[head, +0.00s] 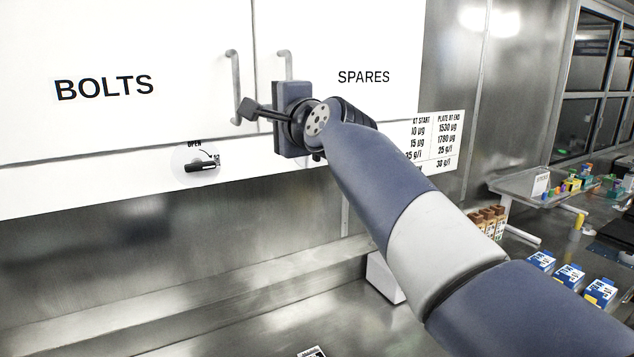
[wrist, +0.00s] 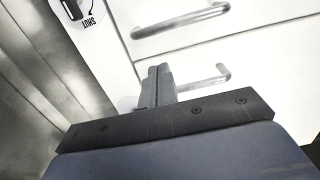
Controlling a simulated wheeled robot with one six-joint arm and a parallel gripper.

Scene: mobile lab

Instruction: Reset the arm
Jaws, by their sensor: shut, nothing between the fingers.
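My gripper (head: 246,111) is raised in front of the white wall cabinet, close to the handle of the BOLTS door (head: 110,60). It is shut and empty. In the wrist view the two fingers of my gripper (wrist: 157,72) lie together, with the cabinet handles beyond them. I cannot tell whether the fingers touch a handle. My arm reaches up from the lower right in the head view and hides part of the SPARES door (head: 365,45) and of the panel below it.
The BOLTS handle (head: 235,88) and SPARES handle (head: 287,64) stick out near my gripper. A black latch (head: 202,166) marked OPEN sits on the panel below. Blue-white boxes (head: 570,277) stand at right. The steel counter (head: 250,325) looks mostly clear.

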